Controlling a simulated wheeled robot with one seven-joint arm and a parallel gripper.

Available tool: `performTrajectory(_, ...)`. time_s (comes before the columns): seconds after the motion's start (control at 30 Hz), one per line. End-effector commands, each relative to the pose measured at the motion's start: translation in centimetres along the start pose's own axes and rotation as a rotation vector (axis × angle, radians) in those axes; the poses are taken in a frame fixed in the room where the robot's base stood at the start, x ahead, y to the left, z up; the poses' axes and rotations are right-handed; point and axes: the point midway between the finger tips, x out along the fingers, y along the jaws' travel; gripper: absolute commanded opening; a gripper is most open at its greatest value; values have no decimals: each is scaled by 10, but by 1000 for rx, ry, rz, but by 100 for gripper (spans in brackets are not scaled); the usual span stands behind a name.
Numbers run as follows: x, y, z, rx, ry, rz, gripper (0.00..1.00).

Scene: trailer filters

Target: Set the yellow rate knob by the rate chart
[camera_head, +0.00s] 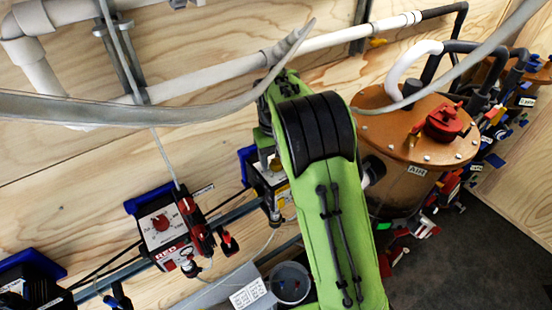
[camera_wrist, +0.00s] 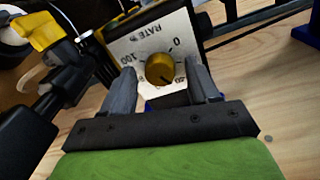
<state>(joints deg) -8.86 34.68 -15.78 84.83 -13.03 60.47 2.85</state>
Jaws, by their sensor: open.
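The yellow rate knob (camera_wrist: 160,68) sits on a white dial plate (camera_wrist: 150,42) marked RATE %, with 0 and 100 readable, in the wrist view. The plate appears upside down there, and the knob's pointer setting is too small to read. My gripper (camera_wrist: 158,80) is open, with one grey finger on each side of the knob; I cannot tell if either touches it. In the head view my green arm hides most of the yellow pump unit (camera_head: 270,182). A white card with printed lines (camera_head: 250,294) lies at the bottom; its text is unreadable, so I cannot tell if it is the rate chart.
A pump box labelled RED (camera_head: 162,228) with a red knob stands to the left. A copper-lidded tank labelled AIR (camera_head: 418,130) stands to the right. A grey cup (camera_head: 290,284) is below. A yellow fitting (camera_wrist: 40,32) and black parts crowd the knob's left.

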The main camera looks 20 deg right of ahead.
Motion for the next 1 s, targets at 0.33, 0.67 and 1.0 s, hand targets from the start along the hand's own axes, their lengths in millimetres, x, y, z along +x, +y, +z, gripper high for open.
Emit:
performTrajectory(0.33,0,0,0,0,0,0,37)
performTrajectory(0.67,-1,0,0,2,0,0,4)
performTrajectory(1.0,-2,0,0,113,-6,-1,4)
